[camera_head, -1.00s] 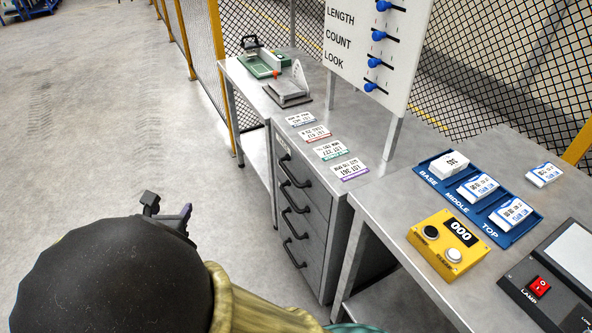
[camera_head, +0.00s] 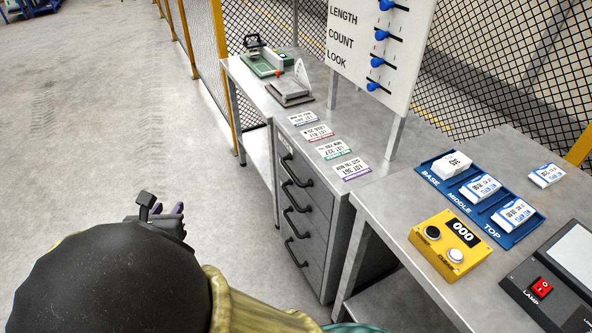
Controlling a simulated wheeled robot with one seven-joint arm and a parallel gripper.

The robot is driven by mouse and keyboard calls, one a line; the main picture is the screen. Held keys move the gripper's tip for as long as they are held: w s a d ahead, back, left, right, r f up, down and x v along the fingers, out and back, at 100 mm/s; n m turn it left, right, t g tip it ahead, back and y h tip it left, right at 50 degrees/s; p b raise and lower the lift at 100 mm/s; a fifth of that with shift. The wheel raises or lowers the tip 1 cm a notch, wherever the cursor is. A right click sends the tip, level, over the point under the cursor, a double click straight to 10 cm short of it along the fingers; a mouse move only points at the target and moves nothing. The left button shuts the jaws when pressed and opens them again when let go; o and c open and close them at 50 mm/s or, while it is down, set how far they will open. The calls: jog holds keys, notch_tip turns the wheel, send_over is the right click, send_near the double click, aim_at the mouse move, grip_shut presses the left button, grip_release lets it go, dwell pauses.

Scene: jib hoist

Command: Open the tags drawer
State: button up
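A grey drawer cabinet (camera_head: 323,202) stands under the bench in the middle, with several drawers stacked one above another. All the drawer fronts look shut. Each has a dark bar handle; the top handle (camera_head: 292,170) is just below the bench top. I cannot read which drawer is the tags drawer. My gripper (camera_head: 168,210) is at the lower left, over the floor, left of the cabinet and apart from its handles. My own arm hides most of it; two finger tips show side by side, and their opening is unclear.
Several lot cards lie on the bench top above the drawers, one of them purple-edged (camera_head: 351,169). A blue tray (camera_head: 448,157) and a yellow counter box (camera_head: 434,262) are on the right bench. A yellow post and mesh fence stand behind. The floor (camera_head: 90,130) at left is clear.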

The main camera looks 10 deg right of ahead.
jog(key=d+f+m+g+h, duration=0.2)
jog(key=d+f+m+g, duration=0.15)
jog(key=d+m, duration=0.55)
jog(key=d+f+m+g+h, duration=0.15)
jog(key=d+m+g, duration=0.3)
jog(key=d, duration=0.75)
jog(key=s+d+m+g+y, duration=0.1)
jog(key=s+d+m, duration=0.3)
jog(key=m, duration=0.6)
jog(key=s+d+m+g+y, duration=0.1)
jog(key=s+d+m+y, duration=0.2)
jog(key=d+m, duration=0.6)
jog(key=shift+s+f+m+g+y, duration=0.25)
jog(key=shift+s+m+g+y, duration=0.15)
jog(key=shift+s+m, duration=0.8)
jog(key=shift+w, duration=0.15)
